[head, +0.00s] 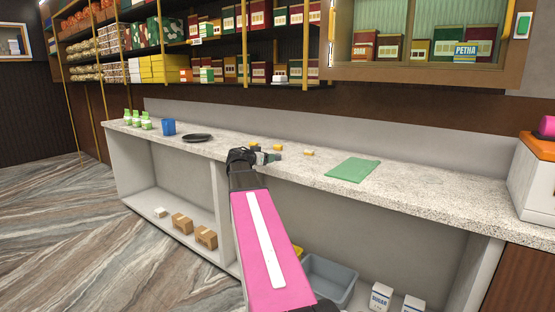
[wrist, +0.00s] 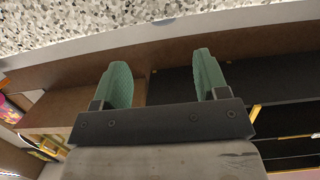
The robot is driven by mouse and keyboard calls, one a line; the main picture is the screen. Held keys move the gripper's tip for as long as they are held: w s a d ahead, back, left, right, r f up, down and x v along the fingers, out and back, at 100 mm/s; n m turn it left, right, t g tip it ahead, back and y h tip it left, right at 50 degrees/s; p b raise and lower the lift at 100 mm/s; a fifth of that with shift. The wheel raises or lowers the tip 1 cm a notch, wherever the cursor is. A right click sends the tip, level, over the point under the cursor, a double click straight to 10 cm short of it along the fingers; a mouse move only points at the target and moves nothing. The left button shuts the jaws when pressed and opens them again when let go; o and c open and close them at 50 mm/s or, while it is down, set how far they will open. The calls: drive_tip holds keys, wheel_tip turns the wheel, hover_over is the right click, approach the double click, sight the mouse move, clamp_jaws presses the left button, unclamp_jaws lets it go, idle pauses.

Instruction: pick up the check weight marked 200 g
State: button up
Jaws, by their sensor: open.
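Several small yellow blocks lie on the speckled counter (head: 405,188) in the head view. One block (head: 277,147) is just behind my gripper, and another block (head: 308,153) is to its right. A third yellow patch (head: 252,147) is partly hidden by my gripper. They may be check weights, but I cannot read any marking, so I cannot tell which is 200 g. My gripper (head: 275,156) is over the counter, in front of the blocks. In the wrist view its two green fingers (wrist: 160,85) stand wide apart with nothing between them. No weight shows in the wrist view.
A green mat (head: 352,170) lies right of the blocks. A dark dish (head: 197,138), a blue cup (head: 169,127) and green-white bottles (head: 138,120) stand to the left. An orange and white appliance (head: 537,175) is at the far right. Loaded shelves hang above the counter.

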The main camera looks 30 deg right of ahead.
sight(277, 155)
drive_tip(key=x, duration=1)
drive_tip(key=shift+w+f, duration=0.2)
drive_tip(key=shift+w, duration=0.1)
drive_tip(key=shift+a, duration=0.1)
drive_tip(key=c, duration=1.1)
